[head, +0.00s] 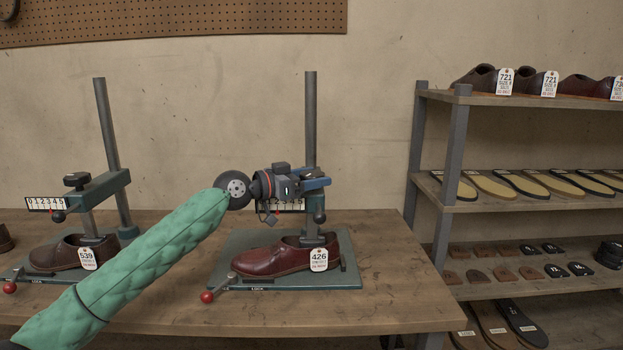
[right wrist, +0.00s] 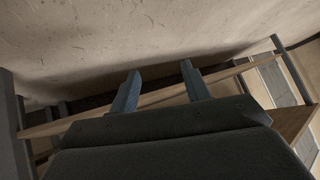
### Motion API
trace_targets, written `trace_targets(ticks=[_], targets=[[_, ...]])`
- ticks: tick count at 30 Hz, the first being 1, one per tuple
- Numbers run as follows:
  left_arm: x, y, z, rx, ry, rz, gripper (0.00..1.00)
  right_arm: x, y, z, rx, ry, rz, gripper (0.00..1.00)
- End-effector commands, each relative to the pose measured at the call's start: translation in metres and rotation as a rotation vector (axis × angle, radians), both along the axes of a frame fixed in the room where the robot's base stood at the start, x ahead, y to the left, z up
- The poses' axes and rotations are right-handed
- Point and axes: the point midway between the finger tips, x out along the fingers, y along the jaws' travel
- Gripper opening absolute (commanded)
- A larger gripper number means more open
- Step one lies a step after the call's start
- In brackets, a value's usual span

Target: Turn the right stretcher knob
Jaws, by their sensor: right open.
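The right stretcher (head: 311,115) stands on the bench with a burgundy shoe (head: 275,260) tagged 426 on its base. My left gripper (head: 322,184) is at its upper head, in front of the post. It covers that area, so the right stretcher's top knob cannot be made out, nor whether the fingers touch it. The left finger opening is not clear. Part of the number scale (head: 292,206) shows below the gripper. My right gripper (right wrist: 160,68) shows in the right wrist view, fingers apart with nothing between them. It is out of the head view.
The left stretcher (head: 103,115), with its black knob (head: 77,180) and brown shoe (head: 58,256), stands left of my green-sleeved arm. A shelf rack (head: 452,160) with shoes and soles stands right. Red-balled lock levers (head: 207,296) project at the front. The bench's right front (head: 400,300) is clear.

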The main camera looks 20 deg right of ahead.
Motion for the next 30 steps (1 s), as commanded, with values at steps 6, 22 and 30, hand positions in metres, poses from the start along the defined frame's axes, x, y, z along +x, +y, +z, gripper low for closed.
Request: trace_targets(ticks=[6, 22, 30], targets=[[0.0, 0.0, 0.0, 0.0, 0.0, 0.0, 0.77, -0.004, 0.0, -0.002, 0.0, 0.006, 0.0, 0.47], [-0.009, 0.05, -0.001, -0.001, 0.0, 0.001, 0.77, 0.015, 0.001, 0.017, 0.012, -0.065, -0.007, 0.47], [-0.014, 0.075, 0.0, -0.001, -0.001, 0.0, 0.77, 0.027, 0.003, 0.03, 0.021, -0.11, -0.011, 0.47]])
